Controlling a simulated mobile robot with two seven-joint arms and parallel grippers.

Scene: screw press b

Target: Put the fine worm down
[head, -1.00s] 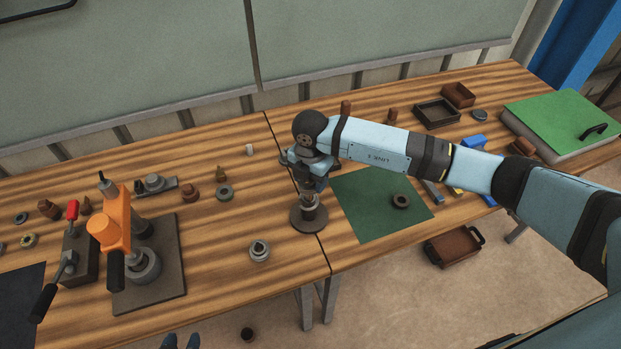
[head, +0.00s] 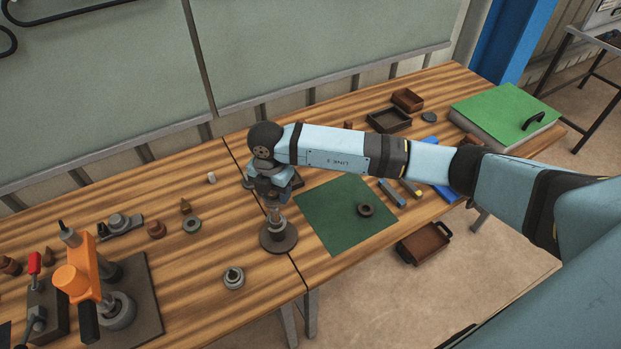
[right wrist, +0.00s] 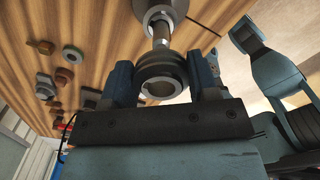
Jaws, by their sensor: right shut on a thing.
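My right gripper (head: 272,196) points down over a dark round-based stand (head: 291,241) with an upright steel post. It is shut on a dark grey, grooved ring-shaped piece, which I take for the fine worm (right wrist: 162,70); in the right wrist view it sits between the two blue fingers. A steel shaft (right wrist: 161,35) runs from this piece toward the stand's collar. I cannot tell whether the piece is around the post or just above it. In the head view the fingers mostly hide it. My left gripper is not in view.
A green mat (head: 335,222) with a dark ring (head: 366,210) lies right of the stand. A small grey round part (head: 234,278) stands in front left. The orange press (head: 85,285) is at left.

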